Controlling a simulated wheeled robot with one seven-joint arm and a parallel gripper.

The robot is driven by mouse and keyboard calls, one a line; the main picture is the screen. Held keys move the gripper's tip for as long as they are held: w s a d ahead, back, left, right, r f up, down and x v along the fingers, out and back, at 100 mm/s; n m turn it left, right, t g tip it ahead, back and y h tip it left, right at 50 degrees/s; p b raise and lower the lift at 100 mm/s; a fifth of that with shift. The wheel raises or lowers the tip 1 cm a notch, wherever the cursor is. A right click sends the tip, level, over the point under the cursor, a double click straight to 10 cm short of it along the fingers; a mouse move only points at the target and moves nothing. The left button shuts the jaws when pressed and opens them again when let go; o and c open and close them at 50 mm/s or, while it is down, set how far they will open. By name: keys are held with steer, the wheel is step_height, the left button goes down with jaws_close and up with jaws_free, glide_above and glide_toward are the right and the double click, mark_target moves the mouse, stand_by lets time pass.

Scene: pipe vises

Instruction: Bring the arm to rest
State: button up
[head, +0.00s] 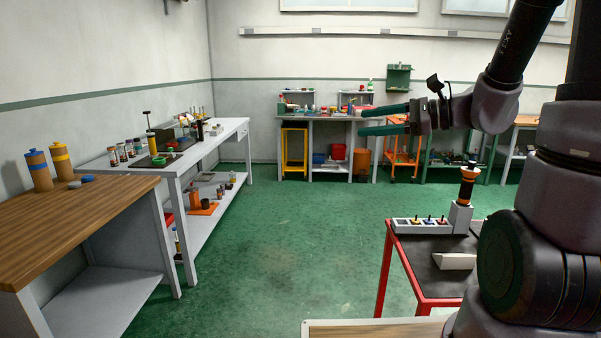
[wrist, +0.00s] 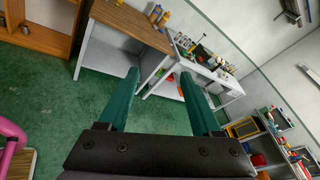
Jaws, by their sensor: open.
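My gripper (head: 360,121) is raised in the air at the right of the head view, with its green fingers pointing left. The fingers are apart and nothing is between them. In the wrist view the gripper (wrist: 165,85) also shows its two green fingers spread, with green floor and table legs beyond them. My dark arm fills the right side of the head view. The gripper touches nothing that I can see.
A wooden-topped bench (head: 75,205) and a white bench (head: 215,139) with bottles and tools stand at the left. A red-framed table (head: 416,250) with a grey tray (head: 408,226) stands at the right, below my arm. The green floor (head: 275,230) between is clear.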

steer(key=s+a+n+g+h, duration=0.1)
steer(key=s+n+g+h, duration=0.2)
steer(key=s+n, duration=0.3)
steer(key=s+d+r+n+t+h, duration=0.3)
steer(key=s+d+n+h, duration=0.3)
steer(key=d+h, duration=0.3)
steer(key=shift+s+d+r+t, duration=0.4)
steer(key=shift+r, duration=0.3)
